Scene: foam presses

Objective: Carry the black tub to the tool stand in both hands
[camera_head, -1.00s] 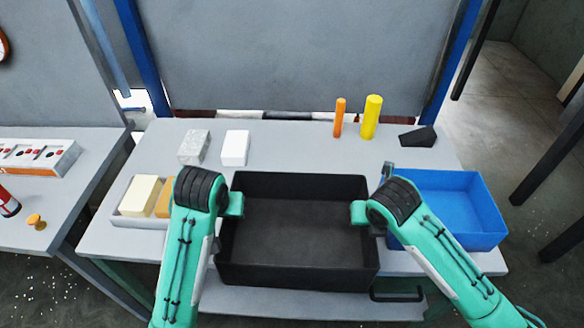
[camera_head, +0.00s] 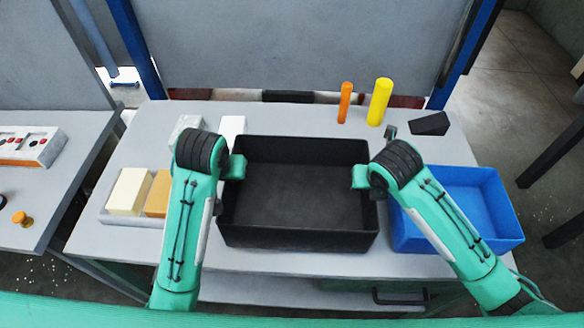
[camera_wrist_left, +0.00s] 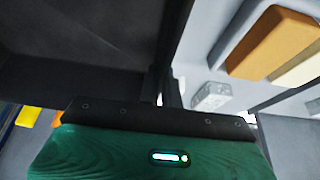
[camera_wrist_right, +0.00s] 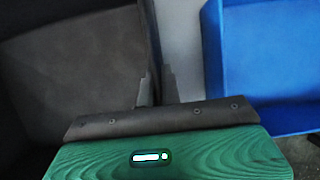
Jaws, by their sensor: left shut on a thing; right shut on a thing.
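The black tub (camera_head: 300,238) is an open, empty rectangular box over the front middle of the grey table. My left gripper (camera_head: 232,168) is shut on its left wall, and my right gripper (camera_head: 366,178) is shut on its right wall. The left wrist view shows the tub wall (camera_wrist_left: 168,45) between the fingers. The right wrist view shows the opposite wall (camera_wrist_right: 150,40) gripped the same way. The tub looks level; whether its underside touches the table is hidden. I cannot tell which thing is the tool stand.
A blue bin (camera_head: 460,205) stands close right of the tub. A pale tray (camera_head: 135,218) with cream and orange blocks is at the left. An orange cylinder (camera_head: 345,103), a yellow cylinder (camera_head: 380,102) and a black wedge (camera_head: 430,124) stand at the back right. A second table (camera_head: 60,175) is left.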

